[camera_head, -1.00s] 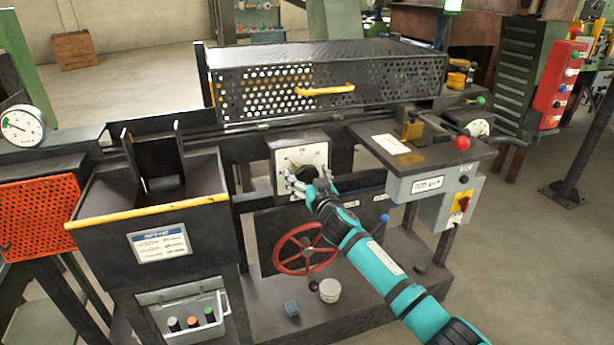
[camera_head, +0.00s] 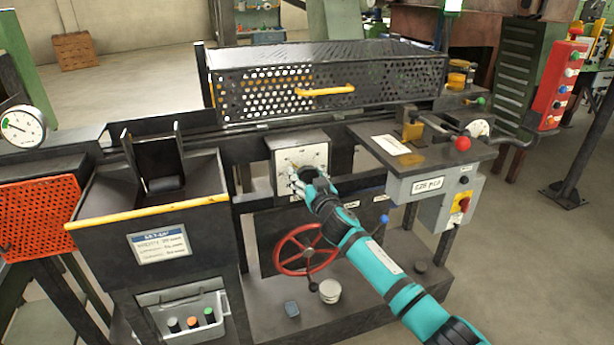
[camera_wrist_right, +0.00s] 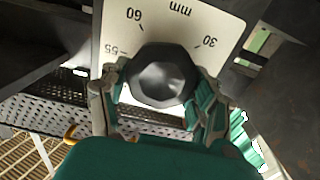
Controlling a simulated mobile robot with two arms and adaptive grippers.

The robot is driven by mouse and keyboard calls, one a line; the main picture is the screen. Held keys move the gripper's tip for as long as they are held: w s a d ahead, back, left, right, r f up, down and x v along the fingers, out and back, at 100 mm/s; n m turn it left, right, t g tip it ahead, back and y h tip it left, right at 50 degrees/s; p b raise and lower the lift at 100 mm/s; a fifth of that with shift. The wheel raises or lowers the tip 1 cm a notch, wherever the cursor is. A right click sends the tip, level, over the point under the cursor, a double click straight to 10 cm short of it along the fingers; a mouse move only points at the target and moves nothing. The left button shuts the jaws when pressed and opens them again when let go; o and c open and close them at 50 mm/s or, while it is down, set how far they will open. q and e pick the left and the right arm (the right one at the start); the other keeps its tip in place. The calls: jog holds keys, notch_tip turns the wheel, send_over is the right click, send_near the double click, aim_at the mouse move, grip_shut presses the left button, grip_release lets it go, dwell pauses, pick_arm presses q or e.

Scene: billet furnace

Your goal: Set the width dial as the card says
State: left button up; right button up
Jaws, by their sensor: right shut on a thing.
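The width dial has a white scale plate (camera_head: 313,158) on the machine front at the middle of the head view. In the right wrist view the plate (camera_wrist_right: 185,27) shows "mm" with the numbers 60, 55 and 30. A dark faceted knob (camera_wrist_right: 161,77) sits on it, between the fingers of my right gripper (camera_wrist_right: 160,95), which is shut on the knob. In the head view my right gripper (camera_head: 308,180) covers most of the knob; its pointer cannot be read. A card (camera_head: 159,244) headed like "SET-UP" is on the left bin front; its lines are too blurred to read. My left gripper is not in view.
A red handwheel (camera_head: 306,250) is below the dial. A table (camera_head: 440,152) with a red-knobbed lever (camera_head: 462,143) and a switch box (camera_head: 435,187) stands to the right. A perforated guard (camera_head: 330,90) with a yellow handle is above.

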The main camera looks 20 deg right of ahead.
jog(key=n, duration=0.4)
jog(key=shift+a+f+n+p, duration=0.1)
jog(key=shift+a+n+p, duration=0.05)
jog(key=shift+n+p, duration=0.2)
jog(key=n, duration=0.4)
jog(key=shift+a+f+n, duration=0.1)
jog(key=shift+n, duration=0.15)
jog(key=n+p, duration=0.1)
jog(key=n, duration=0.3)
jog(key=shift+f, duration=0.1)
jog(key=shift+f+n, duration=0.15)
jog(key=shift+n, duration=2.05)
jog(key=shift+a, duration=0.1)
jog(key=o, duration=1.2)
jog(key=shift+c, duration=0.2)
